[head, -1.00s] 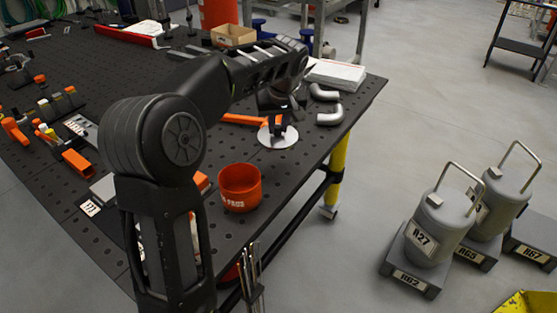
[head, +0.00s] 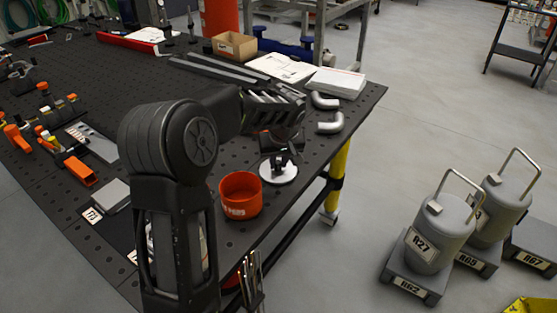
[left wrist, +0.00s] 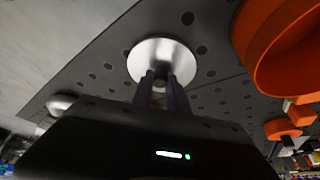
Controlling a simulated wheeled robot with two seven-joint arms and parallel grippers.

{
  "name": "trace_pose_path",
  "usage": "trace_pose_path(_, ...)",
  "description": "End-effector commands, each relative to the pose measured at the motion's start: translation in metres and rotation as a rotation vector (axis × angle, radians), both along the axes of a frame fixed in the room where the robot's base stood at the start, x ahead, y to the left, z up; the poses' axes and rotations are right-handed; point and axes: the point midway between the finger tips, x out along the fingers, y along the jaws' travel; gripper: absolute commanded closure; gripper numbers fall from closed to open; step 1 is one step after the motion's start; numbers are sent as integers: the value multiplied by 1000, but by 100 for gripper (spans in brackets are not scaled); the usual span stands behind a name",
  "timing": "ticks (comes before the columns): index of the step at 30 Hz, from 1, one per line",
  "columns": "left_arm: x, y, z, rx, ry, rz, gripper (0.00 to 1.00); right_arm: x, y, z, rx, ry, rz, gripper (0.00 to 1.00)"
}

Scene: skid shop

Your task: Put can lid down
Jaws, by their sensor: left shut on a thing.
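The can lid (head: 278,174) is a round silver disc with a small dark knob on top. In the head view it is at the table's right side, just right of and beyond the open orange can (head: 240,203). My left gripper (head: 280,159) is above the lid and shut on its knob. In the left wrist view the lid (left wrist: 150,54) is at the fingertips (left wrist: 160,82), with the orange can (left wrist: 275,65) at upper right, apart from it. I cannot tell whether the lid touches the tabletop. My right gripper is not in view.
The black perforated table (head: 325,150) has its edge close to the lid's right. Two grey pipe elbows (head: 330,123) and a paper stack (head: 337,81) lie beyond it. Tools and orange clamps (head: 80,171) lie at left. Grey canisters (head: 436,235) stand on the floor at right.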

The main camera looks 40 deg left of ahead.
Motion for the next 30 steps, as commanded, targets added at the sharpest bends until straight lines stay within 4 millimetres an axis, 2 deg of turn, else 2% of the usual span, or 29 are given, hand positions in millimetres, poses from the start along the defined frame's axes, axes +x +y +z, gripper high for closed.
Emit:
trace_pose_path(11, 0, 0, -5, 0, -1, 0, 100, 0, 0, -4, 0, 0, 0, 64)
trace_pose_path(12, 0, 0, -5, 0, -1, 0, 80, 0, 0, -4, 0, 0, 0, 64)
trace_pose_path(20, 0, 0, -4, 0, -1, 0, 59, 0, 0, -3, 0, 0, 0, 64)
trace_pose_path(30, 0, 0, 0, 0, -1, 0, 59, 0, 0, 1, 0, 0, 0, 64)
